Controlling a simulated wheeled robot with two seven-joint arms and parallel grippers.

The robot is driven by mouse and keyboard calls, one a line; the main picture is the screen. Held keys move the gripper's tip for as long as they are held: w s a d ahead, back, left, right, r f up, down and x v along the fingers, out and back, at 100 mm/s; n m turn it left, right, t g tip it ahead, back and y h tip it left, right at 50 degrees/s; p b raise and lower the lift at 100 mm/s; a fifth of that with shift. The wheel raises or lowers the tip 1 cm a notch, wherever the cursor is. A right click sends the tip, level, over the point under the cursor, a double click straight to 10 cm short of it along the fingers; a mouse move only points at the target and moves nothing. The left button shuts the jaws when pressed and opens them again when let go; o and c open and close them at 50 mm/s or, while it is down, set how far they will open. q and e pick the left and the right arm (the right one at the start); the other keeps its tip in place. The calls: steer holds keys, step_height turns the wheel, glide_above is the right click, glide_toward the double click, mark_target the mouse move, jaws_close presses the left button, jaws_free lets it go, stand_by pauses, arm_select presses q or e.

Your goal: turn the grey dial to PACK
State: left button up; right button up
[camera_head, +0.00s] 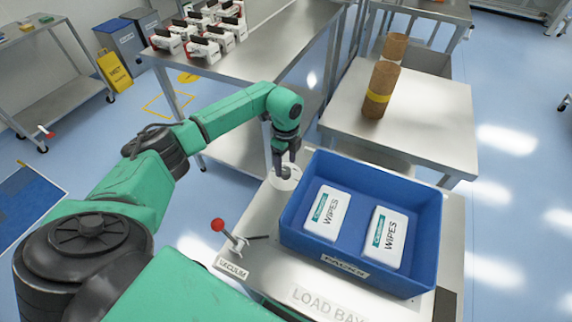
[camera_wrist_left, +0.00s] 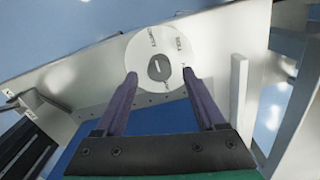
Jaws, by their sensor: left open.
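The grey dial (camera_wrist_left: 158,67) is a round knob with a short light mark, at the middle of a white disc (camera_wrist_left: 160,55) in the left wrist view. The small lettering around the disc is too blurred to read surely. In the head view the white disc (camera_head: 287,179) shows beside the blue tray, and the knob is mostly hidden by my gripper. My left gripper (camera_head: 284,158) is over the disc, fingers pointing down. In the wrist view its fingers (camera_wrist_left: 160,76) are apart, with the knob showing between and beyond their tips; contact cannot be told. My right gripper is out of view.
A blue tray (camera_head: 427,255) holding two packs of wipes (camera_head: 327,213) stands right of the dial. A red-knobbed lever (camera_head: 218,225) stands in front, near a VACUUM label (camera_head: 232,268). A steel table (camera_head: 345,110) with brown rolls (camera_head: 381,88) stands behind.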

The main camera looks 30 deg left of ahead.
mark_target(286, 173)
arm_select(q)
step_height(286, 173, down, 2)
steer(key=shift+f, duration=0.2)
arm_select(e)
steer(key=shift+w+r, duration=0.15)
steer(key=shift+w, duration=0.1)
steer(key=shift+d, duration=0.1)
arm_select(q)
jaws_close()
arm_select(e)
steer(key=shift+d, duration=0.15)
